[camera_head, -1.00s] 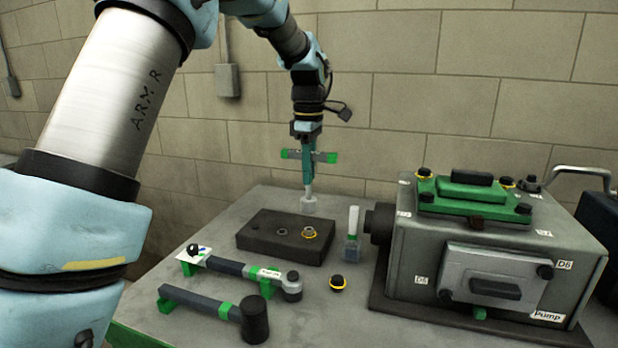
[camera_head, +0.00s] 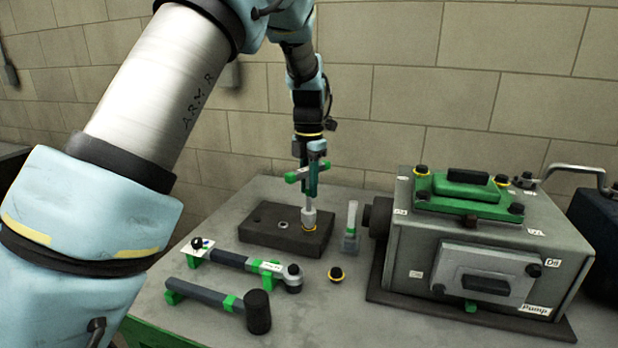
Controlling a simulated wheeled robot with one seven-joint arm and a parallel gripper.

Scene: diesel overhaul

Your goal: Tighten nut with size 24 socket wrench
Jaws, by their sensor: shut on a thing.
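My gripper (camera_head: 313,165) is shut on a T-handled socket wrench (camera_head: 309,200) with green handle ends, a pale shaft and a grey socket at the bottom. The wrench hangs upright over the right part of a dark block (camera_head: 265,231). Its socket is at the yellow-ringed nut (camera_head: 309,227) on the block; part of the nut is hidden, and I cannot tell whether the socket touches or covers it. The wrench's size marking cannot be read.
A ratchet-like tool (camera_head: 240,262) and a dark-headed hammer (camera_head: 225,300) lie in front of the block. A small black and yellow part (camera_head: 336,274) is on the table. A clear-handled brush-like item (camera_head: 351,230) stands near the pump (camera_head: 440,250) at right.

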